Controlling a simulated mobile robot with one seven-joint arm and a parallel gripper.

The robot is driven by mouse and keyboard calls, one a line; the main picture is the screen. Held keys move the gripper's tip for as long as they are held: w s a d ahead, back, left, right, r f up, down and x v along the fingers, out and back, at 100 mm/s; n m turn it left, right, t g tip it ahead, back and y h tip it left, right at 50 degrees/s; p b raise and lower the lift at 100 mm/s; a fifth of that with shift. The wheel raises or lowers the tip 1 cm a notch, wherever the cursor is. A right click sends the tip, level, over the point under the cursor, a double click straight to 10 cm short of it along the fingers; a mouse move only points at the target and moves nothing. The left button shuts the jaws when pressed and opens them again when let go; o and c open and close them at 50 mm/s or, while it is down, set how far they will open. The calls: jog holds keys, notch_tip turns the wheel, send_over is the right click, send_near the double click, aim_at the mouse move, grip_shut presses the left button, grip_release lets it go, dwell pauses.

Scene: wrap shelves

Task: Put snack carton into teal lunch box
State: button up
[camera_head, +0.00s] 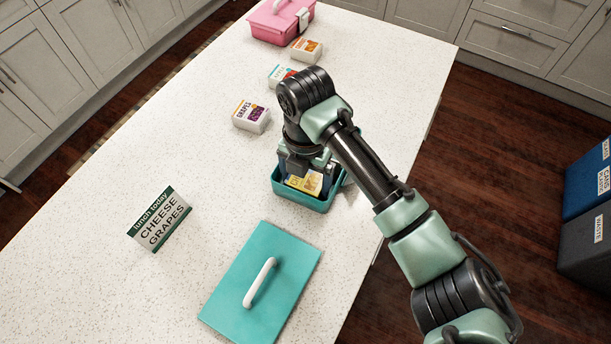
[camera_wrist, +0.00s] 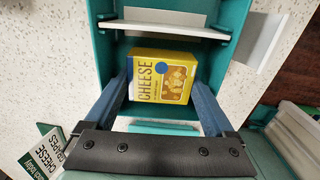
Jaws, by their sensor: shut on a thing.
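The teal lunch box (camera_head: 318,205) stands open on the counter under my arm. My gripper (camera_wrist: 162,90) points down into it, its two blue fingers on either side of a yellow carton labelled CHEESE (camera_wrist: 163,76). The carton (camera_head: 306,182) is gripped inside the box walls in the head view. Whether it touches the box floor cannot be told. The wrist view also shows the box's teal wall (camera_wrist: 104,50) and a white divider (camera_wrist: 170,29). The teal lid (camera_head: 234,300) with a white handle lies flat on the counter, apart from the box.
A sign (camera_head: 160,219) reading "lunch today, cheese, grapes" stands at left. A grapes carton (camera_head: 251,117), another white carton (camera_head: 282,75) and an orange-labelled carton (camera_head: 306,50) lie farther back. A closed pink lunch box (camera_head: 280,22) is at the far end.

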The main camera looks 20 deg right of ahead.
jog(key=shift+f, duration=0.1)
jog(key=o, duration=1.1)
jog(key=shift+c, duration=0.2)
notch_tip(320, 180, up, 12)
jog(key=shift+r, duration=0.2)
jog(key=shift+a, duration=0.1)
